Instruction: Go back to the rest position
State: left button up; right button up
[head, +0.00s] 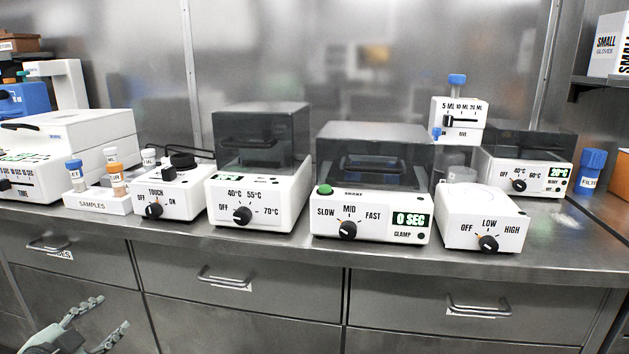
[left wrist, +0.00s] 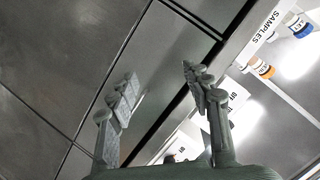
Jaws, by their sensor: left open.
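My left gripper (head: 98,322) is low at the bottom left of the head view, in front of the drawer fronts and below the counter edge. Its two grey fingers are spread apart with nothing between them. In the left wrist view the same open gripper (left wrist: 160,88) shows, with bare metal drawer fronts behind it. My right gripper is not in the head view.
A steel counter (head: 330,252) carries a row of white lab devices, including a shaker (head: 372,218) showing 0 SEC. A samples rack (head: 95,203) with tubes stands at the left. Drawer handles (head: 225,280) stick out below the counter. A shelf (head: 600,82) is at the upper right.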

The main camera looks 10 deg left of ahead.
pick_arm(q)
jog(key=s+d+f+n+g, duration=0.2)
jog(key=s+f, duration=0.1)
jog(key=f, duration=0.3)
jog(key=s+d+f+n+g, duration=0.1)
jog(key=s+f+g, duration=0.15)
jog(key=f, duration=0.35)
jog(key=s+d+f+n+g, duration=0.3)
jog(key=s+d+f+g, duration=0.3)
jog(key=s+d+f, duration=0.8)
jog(key=shift+s+d+f+g+p, duration=0.2)
jog(key=shift+s+d+g+p, duration=0.2)
jog(key=shift+s+d, duration=0.25)
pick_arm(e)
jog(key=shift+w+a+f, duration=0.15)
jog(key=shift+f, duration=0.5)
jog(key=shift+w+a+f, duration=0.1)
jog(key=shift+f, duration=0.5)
pick_arm(q)
jog(key=shift+w, duration=0.1)
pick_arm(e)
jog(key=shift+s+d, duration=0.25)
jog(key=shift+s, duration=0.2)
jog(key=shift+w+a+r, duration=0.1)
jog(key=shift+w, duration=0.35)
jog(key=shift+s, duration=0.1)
